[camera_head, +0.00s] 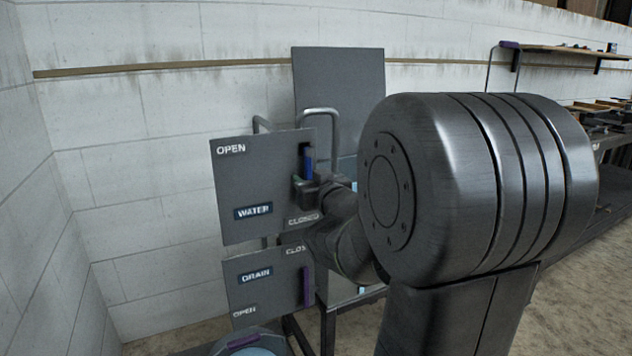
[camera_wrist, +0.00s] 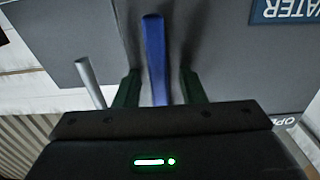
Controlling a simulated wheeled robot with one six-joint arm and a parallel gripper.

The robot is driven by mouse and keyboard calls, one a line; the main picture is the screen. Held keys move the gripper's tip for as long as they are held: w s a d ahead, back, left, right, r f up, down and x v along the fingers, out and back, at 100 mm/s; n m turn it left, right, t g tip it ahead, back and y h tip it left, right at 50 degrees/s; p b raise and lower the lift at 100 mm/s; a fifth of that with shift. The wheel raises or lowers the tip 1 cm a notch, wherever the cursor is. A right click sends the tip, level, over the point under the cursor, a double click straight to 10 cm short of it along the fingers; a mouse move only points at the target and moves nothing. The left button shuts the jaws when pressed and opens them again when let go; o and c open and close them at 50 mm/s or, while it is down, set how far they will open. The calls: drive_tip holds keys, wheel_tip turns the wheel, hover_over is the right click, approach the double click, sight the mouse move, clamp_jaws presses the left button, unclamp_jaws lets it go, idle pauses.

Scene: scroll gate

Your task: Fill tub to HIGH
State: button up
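The grey WATER panel (camera_head: 233,180) has OPEN at its top and CLOSED at its lower right. Its blue lever (camera_head: 308,164) is in the upper part of the right side, nearer the OPEN level. My gripper (camera_head: 306,186) is at this lever. In the wrist view, the blue lever (camera_wrist: 155,60) stands between the green fingertips (camera_wrist: 161,85), with a gap on each side. The DRAIN panel (camera_head: 262,290) below has CLOSED at top and OPEN at bottom, with a purple lever (camera_head: 307,287). Part of a round vessel (camera_head: 245,347), perhaps the tub, shows at the bottom edge; its level is not readable.
My arm hides much of the middle and right. A plain grey board (camera_head: 340,85) and a bent metal pipe (camera_head: 322,113) stand behind the panels. Shelving (camera_head: 565,50) and a bench line the right wall. A block wall closes the left side.

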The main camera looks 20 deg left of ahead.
drive_tip(key=shift+x, duration=0.8)
clamp_jaws()
drive_tip(key=shift+s+m, duration=0.1)
drive_tip(key=shift+m, duration=0.2)
drive_tip(key=s+a+r+m+p, duration=0.2)
drive_tip(key=s+a+m+p, duration=0.1)
drive_tip(key=m, duration=0.7)
drive_tip(key=shift+s+a+r+m, duration=0.3)
drive_tip(key=shift+s+r, duration=0.1)
drive_tip(key=shift+s, duration=0.1)
